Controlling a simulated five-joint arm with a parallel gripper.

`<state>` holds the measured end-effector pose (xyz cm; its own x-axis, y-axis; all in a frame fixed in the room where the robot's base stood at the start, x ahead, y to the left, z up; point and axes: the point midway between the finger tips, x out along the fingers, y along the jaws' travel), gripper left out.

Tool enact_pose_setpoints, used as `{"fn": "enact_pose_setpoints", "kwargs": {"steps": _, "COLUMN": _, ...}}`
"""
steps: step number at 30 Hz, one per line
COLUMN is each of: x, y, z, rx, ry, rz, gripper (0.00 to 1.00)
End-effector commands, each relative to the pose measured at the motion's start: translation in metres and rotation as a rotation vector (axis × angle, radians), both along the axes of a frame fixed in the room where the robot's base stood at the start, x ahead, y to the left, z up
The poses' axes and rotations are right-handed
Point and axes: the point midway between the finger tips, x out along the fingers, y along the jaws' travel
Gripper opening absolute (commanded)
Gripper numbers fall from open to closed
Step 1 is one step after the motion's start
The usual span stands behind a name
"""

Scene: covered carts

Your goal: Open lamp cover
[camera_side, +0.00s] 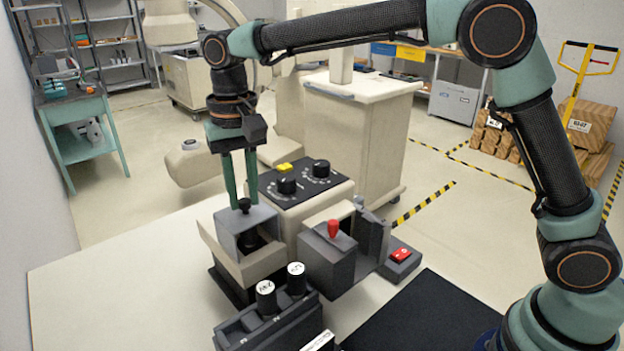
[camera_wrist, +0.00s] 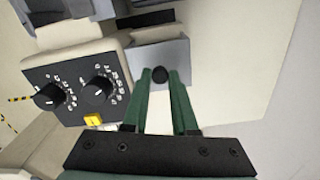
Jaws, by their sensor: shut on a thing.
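The lamp cover (camera_side: 262,217) is a grey box-like lid with a small black knob (camera_side: 244,204) on top, at the left end of the cream microscope body (camera_side: 310,205). In the wrist view the cover (camera_wrist: 178,53) lies just beyond the fingertips. My gripper (camera_side: 244,203) points down with its two green fingers on either side of the knob, shut on it. The knob also shows between the fingertips in the wrist view (camera_wrist: 160,75). A dark part shows under the cover's near side; I cannot tell how far the cover is raised.
A black dial panel (camera_side: 303,178) with a yellow button (camera_side: 284,168) sits right behind the cover. A red-knobbed grey block (camera_side: 328,255) stands to the right. A dark rack (camera_side: 270,322) with two white-topped vials stands in front. The white table (camera_side: 110,280) is clear at left.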

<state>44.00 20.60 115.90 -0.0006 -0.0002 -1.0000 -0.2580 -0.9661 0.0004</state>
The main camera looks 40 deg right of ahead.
Motion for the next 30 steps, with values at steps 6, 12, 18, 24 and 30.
{"fn": "enact_pose_setpoints", "kwargs": {"steps": 6, "x": 0.001, "y": -0.001, "z": 0.001, "rx": 0.001, "ry": -0.001, "rz": -0.001, "gripper": 0.00}}
{"fn": "enact_pose_setpoints", "kwargs": {"steps": 12, "x": 0.014, "y": 0.000, "z": 0.002, "rx": 0.001, "ry": -0.002, "rz": -0.002, "gripper": 0.00}}
{"fn": "enact_pose_setpoints", "kwargs": {"steps": 18, "x": 0.037, "y": 0.001, "z": 0.002, "rx": 0.002, "ry": -0.005, "rz": -0.002, "gripper": 0.00}}
{"fn": "enact_pose_setpoints", "kwargs": {"steps": 24, "x": 0.056, "y": 0.001, "z": 0.003, "rx": 0.003, "ry": -0.005, "rz": -0.001, "gripper": 0.00}}
{"fn": "enact_pose_setpoints", "kwargs": {"steps": 30, "x": 0.071, "y": 0.002, "z": 0.003, "rx": 0.003, "ry": -0.006, "rz": 0.000, "gripper": 0.00}}
